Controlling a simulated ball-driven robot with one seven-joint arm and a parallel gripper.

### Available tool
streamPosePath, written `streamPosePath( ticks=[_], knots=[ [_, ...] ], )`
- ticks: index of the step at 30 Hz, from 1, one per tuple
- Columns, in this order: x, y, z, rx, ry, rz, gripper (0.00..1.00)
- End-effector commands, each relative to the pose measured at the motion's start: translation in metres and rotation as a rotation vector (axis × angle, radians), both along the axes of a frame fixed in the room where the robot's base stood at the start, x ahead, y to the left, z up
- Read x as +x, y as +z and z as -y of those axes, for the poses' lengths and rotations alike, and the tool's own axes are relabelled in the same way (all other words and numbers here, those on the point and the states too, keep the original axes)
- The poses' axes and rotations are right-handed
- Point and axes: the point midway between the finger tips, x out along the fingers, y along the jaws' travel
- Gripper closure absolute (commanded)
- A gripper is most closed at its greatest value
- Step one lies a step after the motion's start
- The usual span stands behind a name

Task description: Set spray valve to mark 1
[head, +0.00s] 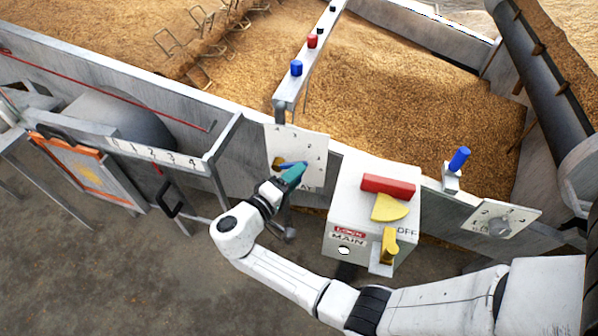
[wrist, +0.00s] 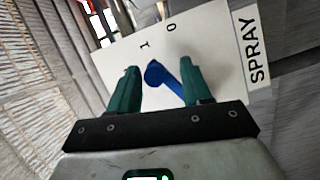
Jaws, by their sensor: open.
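The spray valve has a blue handle (head: 296,164) on a white dial plate (head: 313,145) fixed to the grey wall of the grain bin. My gripper (head: 294,174) is at the lower part of this plate, with teal fingers. In the wrist view the blue handle (wrist: 158,75) lies between the two open fingers of my gripper (wrist: 160,80). I cannot tell whether either finger touches it. The plate (wrist: 205,50) shows marks 0 and 1 near its top there, and the label SPRAY (wrist: 254,50) at its right. The handle's exact mark is unclear.
A white main-switch box (head: 345,205) with a red bar and yellow handle stands right of the dial. Another dial plate (head: 515,217) and a blue lever (head: 459,159) are farther right. A numbered rail (head: 150,153) and orange-framed panel (head: 95,175) are at left.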

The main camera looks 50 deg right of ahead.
Motion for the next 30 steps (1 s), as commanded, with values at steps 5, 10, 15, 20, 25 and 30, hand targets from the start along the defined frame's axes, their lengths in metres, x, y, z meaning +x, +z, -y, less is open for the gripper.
streamPosePath(
  ticks=[5, 10, 15, 20, 25, 30],
  knots=[
    [0.003, 0.003, -0.037, 0.000, 0.006, 0.001, 0.52],
    [0.004, 0.005, -0.066, -0.001, 0.006, 0.002, 0.52],
    [0.004, 0.007, -0.081, -0.002, 0.005, 0.002, 0.52],
    [0.004, 0.007, -0.084, -0.002, 0.003, 0.002, 0.52],
    [0.004, 0.007, -0.084, -0.002, 0.003, 0.002, 0.52],
    [-0.003, 0.011, -0.067, 0.054, -0.043, -0.032, 0.68]
  ],
)
